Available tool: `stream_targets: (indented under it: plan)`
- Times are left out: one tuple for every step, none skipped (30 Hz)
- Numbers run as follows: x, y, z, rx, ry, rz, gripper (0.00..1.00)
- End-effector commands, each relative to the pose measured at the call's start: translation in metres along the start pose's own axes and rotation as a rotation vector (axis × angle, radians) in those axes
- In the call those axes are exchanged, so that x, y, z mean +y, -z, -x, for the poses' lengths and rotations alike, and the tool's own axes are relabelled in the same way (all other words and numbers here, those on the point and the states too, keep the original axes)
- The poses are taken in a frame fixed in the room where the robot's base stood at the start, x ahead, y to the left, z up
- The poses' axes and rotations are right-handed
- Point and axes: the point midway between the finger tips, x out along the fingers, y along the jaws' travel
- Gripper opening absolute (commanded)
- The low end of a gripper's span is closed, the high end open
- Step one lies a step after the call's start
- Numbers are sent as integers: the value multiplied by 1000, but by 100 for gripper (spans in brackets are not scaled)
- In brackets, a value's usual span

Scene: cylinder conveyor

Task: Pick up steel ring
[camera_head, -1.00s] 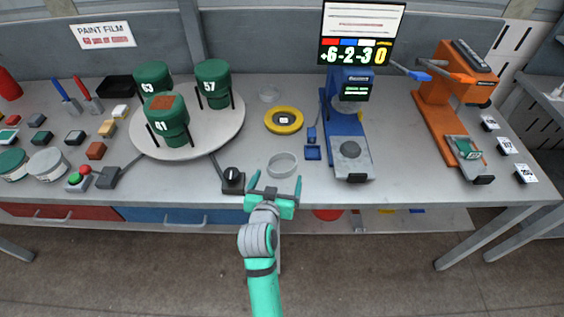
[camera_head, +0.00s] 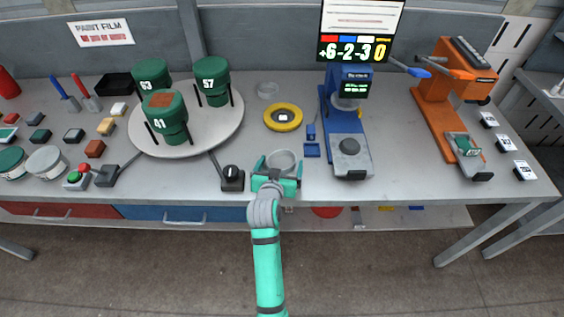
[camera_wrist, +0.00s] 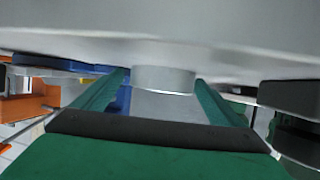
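The steel ring (camera_head: 282,168) is a short, pale grey hollow band standing on the grey bench near its front edge. My gripper (camera_head: 280,167) is at the ring, with one green finger on its left and one on its right. In the wrist view, the ring (camera_wrist: 164,80) shows between the two fingertips of my gripper (camera_wrist: 162,82), close to both. A narrow gap shows beside the ring, so the fingers look open; firm contact cannot be seen. The ring appears to rest on the bench.
A black knob box (camera_head: 232,178) stands close on the left. A blue press stand (camera_head: 350,150) and small blue block (camera_head: 312,150) are on the right. Green canisters stand on a round turntable (camera_head: 225,135).

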Motion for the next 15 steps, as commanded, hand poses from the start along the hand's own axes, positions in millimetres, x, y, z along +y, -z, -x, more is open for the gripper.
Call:
stream_targets:
  plan:
    - [-1,0,0,0,1,0,82]
    - [-1,0,0,0,1,0,74]
    - [-1,0,0,0,1,0,65]
    - [-1,0,0,0,1,0,58]
    - [-1,0,0,0,1,0,51]
    - [-1,0,0,0,1,0,43]
    - [-1,0,0,0,1,0,43]
    - [-1,0,0,1,1,0,43]
    - [-1,0,0,1,1,0,43]
    - [-1,0,0,1,1,0,43]
    - [-1,0,0,1,1,0,43]
    - [-1,0,0,1,1,0,43]
    - [0,0,0,1,1,0,43]
    - [0,1,1,1,1,0,43]
    - [0,1,1,1,1,0,43]
